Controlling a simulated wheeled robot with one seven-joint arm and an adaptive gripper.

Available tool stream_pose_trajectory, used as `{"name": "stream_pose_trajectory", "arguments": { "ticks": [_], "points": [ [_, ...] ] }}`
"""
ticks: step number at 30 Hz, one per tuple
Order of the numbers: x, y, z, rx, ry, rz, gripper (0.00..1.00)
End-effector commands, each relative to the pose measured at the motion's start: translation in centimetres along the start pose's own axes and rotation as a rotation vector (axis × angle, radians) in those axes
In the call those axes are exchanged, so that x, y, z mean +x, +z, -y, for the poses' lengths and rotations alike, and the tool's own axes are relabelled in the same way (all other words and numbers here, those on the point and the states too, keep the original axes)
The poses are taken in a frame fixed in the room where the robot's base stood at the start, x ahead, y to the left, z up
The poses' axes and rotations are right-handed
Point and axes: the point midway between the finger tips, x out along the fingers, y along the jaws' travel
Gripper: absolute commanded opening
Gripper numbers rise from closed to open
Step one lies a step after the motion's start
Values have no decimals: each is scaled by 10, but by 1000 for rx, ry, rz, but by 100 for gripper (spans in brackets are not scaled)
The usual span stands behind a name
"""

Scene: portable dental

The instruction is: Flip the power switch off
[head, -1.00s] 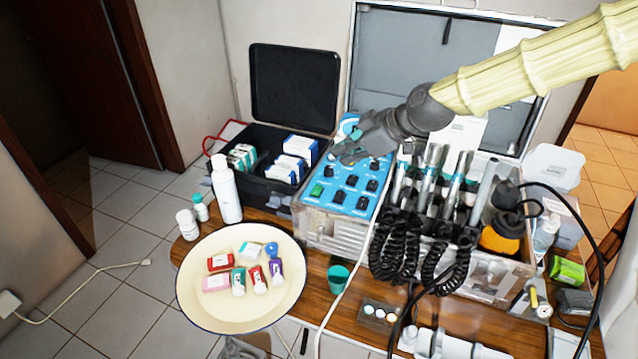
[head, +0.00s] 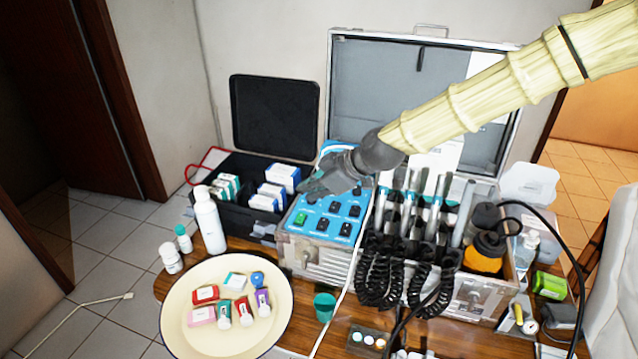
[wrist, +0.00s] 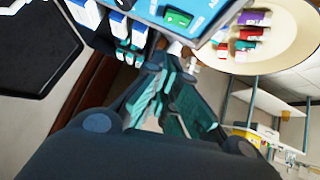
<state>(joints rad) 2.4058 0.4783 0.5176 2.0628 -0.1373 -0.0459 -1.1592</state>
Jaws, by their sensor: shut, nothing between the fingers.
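The green switch also shows at the top of the wrist view (wrist: 179,18). Whether it is on or off is too small to tell. My gripper (head: 311,190) is shut and empty over the panel's left side, just behind the green switch in the picture. In the wrist view the fingertips (wrist: 173,62) stand apart from the switch.
A black open case with boxes (head: 240,225) stands left of the panel. Dental handpieces with coiled black cords (head: 408,275) stand to its right. A cream basin (head: 180,335) with small coloured bottles and a green cup (head: 324,307) are in front. A white cable runs beside the panel.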

Motion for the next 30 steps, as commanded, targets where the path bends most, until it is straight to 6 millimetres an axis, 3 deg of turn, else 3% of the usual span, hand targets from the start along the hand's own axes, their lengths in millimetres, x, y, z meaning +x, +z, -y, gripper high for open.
{"name": "stream_pose_trajectory", "arguments": {
  "ticks": [11, 19, 30],
  "points": [
    [45, 0, 0, 1, -1, 1, 0],
    [61, 19, 0, 1, -1, 0, 0],
    [70, 28, 0, -1, 0, 0, 0]
  ]
}}
